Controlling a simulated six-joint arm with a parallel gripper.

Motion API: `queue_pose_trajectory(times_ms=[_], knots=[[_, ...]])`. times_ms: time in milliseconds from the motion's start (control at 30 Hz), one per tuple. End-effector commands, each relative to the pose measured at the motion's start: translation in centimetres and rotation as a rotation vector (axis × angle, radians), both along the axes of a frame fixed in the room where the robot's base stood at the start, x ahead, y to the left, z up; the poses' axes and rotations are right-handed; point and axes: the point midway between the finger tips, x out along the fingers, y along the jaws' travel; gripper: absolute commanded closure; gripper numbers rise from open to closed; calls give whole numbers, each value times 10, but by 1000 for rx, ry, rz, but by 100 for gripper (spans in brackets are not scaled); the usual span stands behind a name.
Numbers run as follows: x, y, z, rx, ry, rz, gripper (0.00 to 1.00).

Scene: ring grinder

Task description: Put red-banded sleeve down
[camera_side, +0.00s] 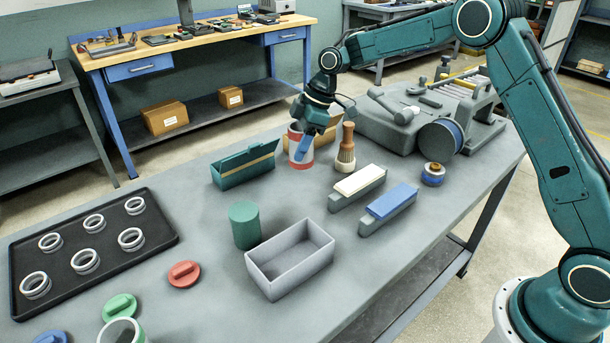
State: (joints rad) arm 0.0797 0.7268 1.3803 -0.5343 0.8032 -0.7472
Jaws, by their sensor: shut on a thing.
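The red-banded sleeve (300,158) is a white cylinder with red bands, upright at the back middle of the grey table. My gripper (304,147) reaches down over it, with a blue finger in front of its wall. The gripper is shut on the sleeve. The sleeve's lower end appears at or very near the table top; I cannot tell whether it touches. The far finger is hidden.
A brush (346,152) stands close to the sleeve's right, a cardboard-coloured box (322,137) behind it. A green open box (228,175) is to its left. Two sharpening blocks, white (360,180) and blue (391,202), lie front right. A grey bin (288,281) stands nearer.

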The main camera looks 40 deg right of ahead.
Motion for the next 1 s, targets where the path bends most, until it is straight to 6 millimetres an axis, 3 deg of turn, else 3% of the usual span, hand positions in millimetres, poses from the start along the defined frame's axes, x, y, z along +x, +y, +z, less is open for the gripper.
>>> queue_pose_trajectory(times_ms=[200, 633, 1000], knots=[[0, 0, -34, 0, 1, 0, 69], [0, 0, -49, 0, 1, 0, 69], [0, 0, -85, 0, 1, 0, 69]])
